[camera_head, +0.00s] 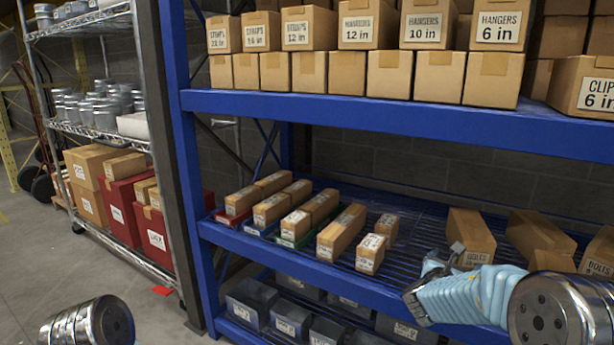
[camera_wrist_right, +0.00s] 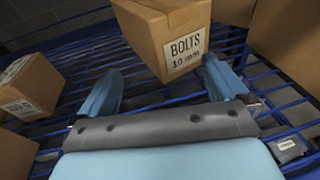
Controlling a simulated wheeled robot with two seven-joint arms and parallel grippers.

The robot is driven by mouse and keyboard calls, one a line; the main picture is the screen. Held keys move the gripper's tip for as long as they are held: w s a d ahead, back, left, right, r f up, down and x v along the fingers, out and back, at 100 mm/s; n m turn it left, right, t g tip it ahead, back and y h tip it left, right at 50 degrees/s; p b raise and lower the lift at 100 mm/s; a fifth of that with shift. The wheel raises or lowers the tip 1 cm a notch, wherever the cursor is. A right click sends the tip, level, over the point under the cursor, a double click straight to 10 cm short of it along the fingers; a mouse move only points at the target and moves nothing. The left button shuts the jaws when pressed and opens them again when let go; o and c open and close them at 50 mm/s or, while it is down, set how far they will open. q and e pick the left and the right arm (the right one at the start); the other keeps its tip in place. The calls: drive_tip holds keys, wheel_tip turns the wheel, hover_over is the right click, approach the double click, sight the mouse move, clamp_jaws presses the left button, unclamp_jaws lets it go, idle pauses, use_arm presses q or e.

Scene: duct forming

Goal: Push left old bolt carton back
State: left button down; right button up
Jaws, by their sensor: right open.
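The left bolt carton (camera_head: 472,236) is a brown box on the wire middle shelf, the leftmost of the larger cartons at right. In the right wrist view the carton (camera_wrist_right: 165,42) shows a label reading "BOLTS 10 mm". My right gripper (camera_head: 444,258) is at the shelf's front edge, just in front of this carton. Its two blue fingers (camera_wrist_right: 161,85) are spread in the wrist view, with the carton's near corner ahead between them. I cannot tell whether they touch it. My left gripper is out of view.
More bolt cartons (camera_head: 540,236) stand to the right. Small cartons (camera_head: 342,231) stand in rows to the left, with bare wire shelf (camera_head: 420,222) between. A blue beam (camera_head: 400,117) and hanger boxes (camera_head: 435,24) are above; grey bins (camera_head: 292,318) are below.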

drive_tip(key=v, duration=0.3)
drive_tip(key=f+v, duration=0.1)
drive_tip(key=v, duration=0.4)
drive_tip(key=shift+s+a+f+b, duration=0.1)
drive_tip(key=shift+s+a+b, duration=0.15)
drive_tip(key=shift+s+b, duration=0.1)
